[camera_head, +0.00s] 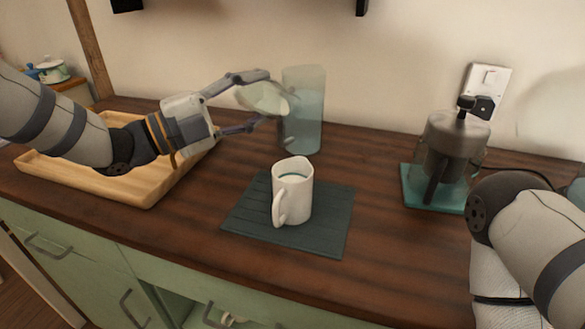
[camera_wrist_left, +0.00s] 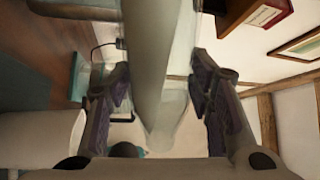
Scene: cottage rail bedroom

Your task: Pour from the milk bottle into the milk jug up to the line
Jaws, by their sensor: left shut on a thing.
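The white milk jug (camera_head: 305,200) stands upright on a dark mat (camera_head: 248,218), its handle toward the front left. A greenish band shows inside it, below the rim. My left gripper (camera_head: 273,101) is shut on the pale, translucent milk bottle (camera_head: 259,97). It holds the bottle strongly tilted in the air, behind and a little left of the jug, apart from it. In the left wrist view the bottle (camera_wrist_left: 152,70) runs between the two fingers. I see no stream of milk, and the milk level in the jug is unclear. My right gripper is outside the views.
A tall bluish translucent vessel (camera_head: 308,112) stands just behind the left gripper. A wooden tray (camera_head: 146,198) lies at the left under my left arm. A press pot (camera_head: 455,145) stands on a teal mat (camera_head: 418,192) at the right. Counter between the two mats is clear.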

